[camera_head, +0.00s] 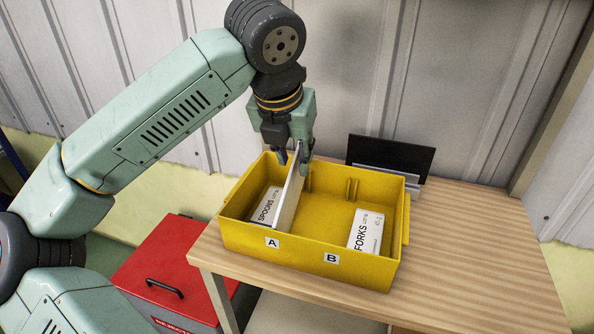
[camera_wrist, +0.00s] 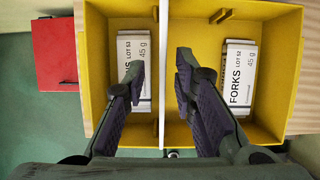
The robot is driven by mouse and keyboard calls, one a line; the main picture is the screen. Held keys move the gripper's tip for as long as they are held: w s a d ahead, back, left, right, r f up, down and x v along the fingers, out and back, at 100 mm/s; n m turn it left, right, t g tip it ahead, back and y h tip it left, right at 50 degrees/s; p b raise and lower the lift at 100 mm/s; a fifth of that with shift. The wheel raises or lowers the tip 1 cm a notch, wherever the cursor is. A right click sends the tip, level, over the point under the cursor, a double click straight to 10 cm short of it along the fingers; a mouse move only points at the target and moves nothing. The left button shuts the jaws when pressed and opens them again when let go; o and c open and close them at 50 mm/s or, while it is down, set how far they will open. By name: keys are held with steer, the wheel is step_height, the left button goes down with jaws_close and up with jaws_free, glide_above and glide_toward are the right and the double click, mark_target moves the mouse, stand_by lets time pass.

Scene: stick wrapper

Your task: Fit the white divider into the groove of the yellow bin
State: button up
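The white divider (camera_head: 292,200) stands upright across the yellow bin (camera_head: 300,255), between the spoons box and the wider side with the forks box. Its far upper part rises between the fingers of my gripper (camera_head: 293,162). In the wrist view the divider (camera_wrist: 161,80) is a thin white strip running front to back. The fingers of my gripper (camera_wrist: 161,75) are open on both sides of it, with gaps showing. The divider's far end is beside a rib on the bin's back wall. Its lower edge is hidden, so I cannot tell how deep it sits.
A spoons box (camera_head: 267,206) lies in compartment A and a forks box (camera_head: 366,231) in B. Another pair of ribs (camera_head: 351,189) is on the back wall. A black panel in a grey holder (camera_head: 390,158) stands behind. The wooden table (camera_head: 480,260) is clear at right.

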steer(key=v, duration=0.6)
steer(key=shift+r, duration=0.2)
steer(key=shift+a, duration=0.1)
